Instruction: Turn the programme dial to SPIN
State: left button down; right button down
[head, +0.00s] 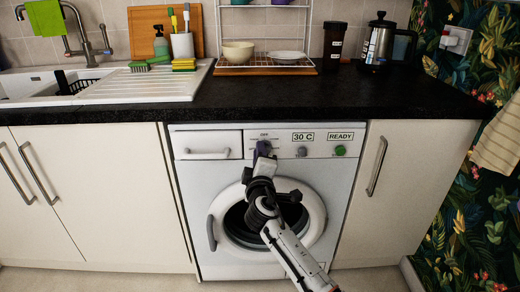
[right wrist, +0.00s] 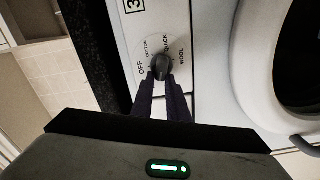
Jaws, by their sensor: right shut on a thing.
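The programme dial (right wrist: 161,64) is a small dark round knob on the washing machine's white front panel. In the right wrist view the labels OFF, COTTON, QUICK and WOOL show around it; I cannot see a SPIN label, and the near side is covered by my fingers. My right gripper (right wrist: 163,84) is shut on the dial, with a dark finger at each side. In the head view my right gripper (head: 264,150) hides the dial, and only OFF reads above it. I cannot tell which way the dial points. My left gripper is not in view.
The washing machine (head: 215,175) also has a detergent drawer (head: 207,153), a grey knob (head: 302,152), a green button (head: 340,150) and "30 C" and "READY" plates. Its round door (head: 313,215) is closed below my right arm. The black worktop (head: 400,95) overhangs the panel.

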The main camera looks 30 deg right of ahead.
pick_arm(q)
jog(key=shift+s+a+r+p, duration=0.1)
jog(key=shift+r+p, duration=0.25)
jog(key=shift+p, duration=0.3)
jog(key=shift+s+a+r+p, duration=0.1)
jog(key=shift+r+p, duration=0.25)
jog(key=shift+p, duration=0.3)
pick_arm(e)
jog(key=shift+f+n, duration=0.25)
jog(key=shift+n, duration=1.55)
jog(key=shift+f+n, duration=0.2)
jog(key=shift+n, duration=1.6)
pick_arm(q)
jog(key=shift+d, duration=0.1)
pick_arm(e)
jog(key=c, duration=1.7)
grip_release()
jog(key=shift+f, duration=0.1)
pick_arm(q)
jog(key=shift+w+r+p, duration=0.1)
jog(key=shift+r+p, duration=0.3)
jog(key=shift+p, duration=0.05)
pick_arm(e)
jog(key=v, duration=1)
jog(key=shift+s, duration=0.15)
